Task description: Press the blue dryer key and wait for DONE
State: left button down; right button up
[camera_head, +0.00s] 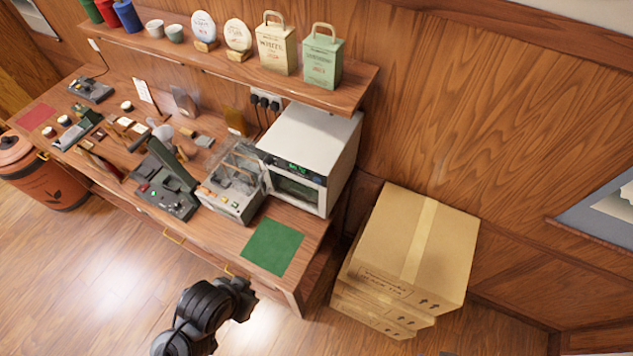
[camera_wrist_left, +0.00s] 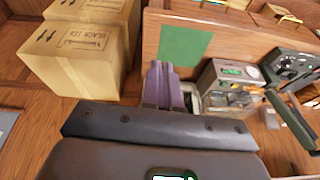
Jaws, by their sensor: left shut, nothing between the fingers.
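The white box-shaped appliance (camera_head: 311,135), which looks like the dryer, stands at the right end of the bench. Its front has a dark window and a panel with a small lit green display (camera_head: 298,167); the characters are too small to read. I cannot make out a blue key on it. My left arm (camera_head: 205,312) reaches in at the bottom of the head view, in front of the bench; its fingertips are not visible there. In the left wrist view, my left gripper (camera_wrist_left: 163,72) has its purple fingers together, empty. My right gripper is not in view.
A green mat (camera_head: 272,247) lies clear at the bench's front right. A clear-topped machine (camera_head: 233,187) stands left of the appliance, then a dark lever press (camera_head: 165,180). Cardboard boxes (camera_head: 415,245) stand right of the bench. A shelf (camera_head: 345,88) with tins hangs above.

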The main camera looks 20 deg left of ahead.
pick_arm(q)
jog(key=shift+w, duration=0.1)
dwell(0.6)
jog(key=w+d+r+m+t+h+b, duration=0.1)
jog(key=w+d+m+t+h, duration=0.1)
jog(key=w+m+t, duration=0.4)
jog(key=w+d+r+m+t+h+b, duration=0.1)
jog(key=w+d+r+m+t+b, duration=0.15)
jog(key=w+t, duration=0.5)
jog(key=w+a+f+m+t+h+b, duration=0.2)
jog(key=w+f+m+t+h+b, duration=0.3)
jog(key=w+m+h+b, duration=0.4)
jog(key=f+m+b, duration=0.1)
jog(key=m+b, duration=0.1)
jog(key=b, duration=0.3)
jog(key=shift+f+h+b, duration=0.3)
jog(key=shift+h+b, duration=0.05)
jog(key=shift+h, duration=0.05)
jog(key=shift+w+t, duration=0.1)
jog(key=shift+t, duration=0.15)
jog(key=shift+w, duration=0.15)
